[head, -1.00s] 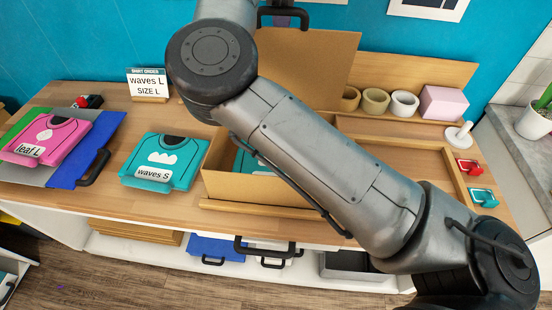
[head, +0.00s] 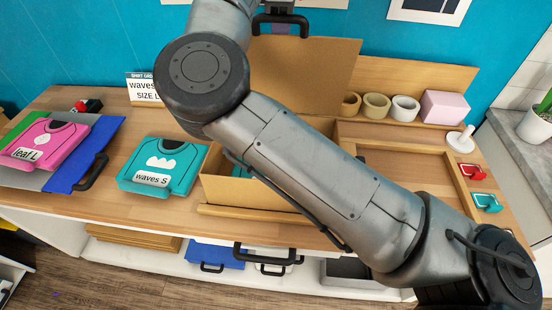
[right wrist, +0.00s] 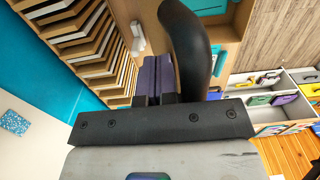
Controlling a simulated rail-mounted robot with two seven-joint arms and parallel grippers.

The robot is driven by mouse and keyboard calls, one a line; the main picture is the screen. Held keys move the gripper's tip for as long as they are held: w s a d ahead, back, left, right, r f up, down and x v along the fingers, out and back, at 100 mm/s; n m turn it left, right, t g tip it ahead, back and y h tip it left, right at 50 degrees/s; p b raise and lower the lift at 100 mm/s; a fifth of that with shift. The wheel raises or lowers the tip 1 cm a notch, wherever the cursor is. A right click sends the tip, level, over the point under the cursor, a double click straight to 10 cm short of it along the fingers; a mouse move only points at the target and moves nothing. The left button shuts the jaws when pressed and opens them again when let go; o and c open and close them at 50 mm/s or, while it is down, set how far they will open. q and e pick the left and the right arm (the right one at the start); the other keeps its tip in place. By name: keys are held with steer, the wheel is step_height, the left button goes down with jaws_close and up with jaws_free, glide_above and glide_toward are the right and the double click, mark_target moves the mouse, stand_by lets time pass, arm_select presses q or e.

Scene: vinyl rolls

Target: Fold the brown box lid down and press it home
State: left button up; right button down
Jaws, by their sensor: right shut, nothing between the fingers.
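The brown box (head: 240,192) stands open on the wooden table, with its lid (head: 310,75) raised at the back. A bit of teal shows inside; my right arm hides much of the opening and the lid's lower part. My right gripper (head: 281,30) is at the top of the head view, by the lid's upper edge, shut and empty. I cannot tell whether it touches the lid. Its purple fingers (right wrist: 155,78) show together in the right wrist view. My left gripper is not in view.
The teal "waves S" shirt (head: 160,165) and pink "leaf L" shirt (head: 45,145) lie left of the box. Rolls (head: 373,104) and a pink block (head: 445,107) stand at the back right. A wooden frame (head: 455,175) lies right of the box, near red and teal tools.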

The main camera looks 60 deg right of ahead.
steer(key=shift+s+a, duration=0.15)
steer(key=shift+a, duration=0.1)
steer(key=shift+s+a+f+b, duration=0.3)
steer(key=shift+a+f+b, duration=0.05)
steer(key=shift+a+b, duration=0.35)
steer(key=shift+s+a+f+b, duration=0.3)
steer(key=shift+s+a+b, duration=0.05)
steer(key=shift+a+b, duration=0.35)
steer(key=shift+s+a+f+b, duration=0.35)
steer(key=shift+a+b, duration=0.25)
steer(key=shift+a, duration=0.1)
steer(key=shift+s+a+f+b, duration=0.3)
steer(key=shift+s+a+b, duration=0.1)
steer(key=shift+a, duration=0.35)
steer(key=shift+s+a+f+b, duration=0.25)
steer(key=shift+a+f+b, duration=0.1)
steer(key=shift+a, duration=0.4)
steer(key=shift+s+a+f+b, duration=0.25)
steer(key=shift+s+a+b, duration=0.15)
steer(key=shift+a, duration=0.35)
steer(key=shift+a+f, duration=0.1)
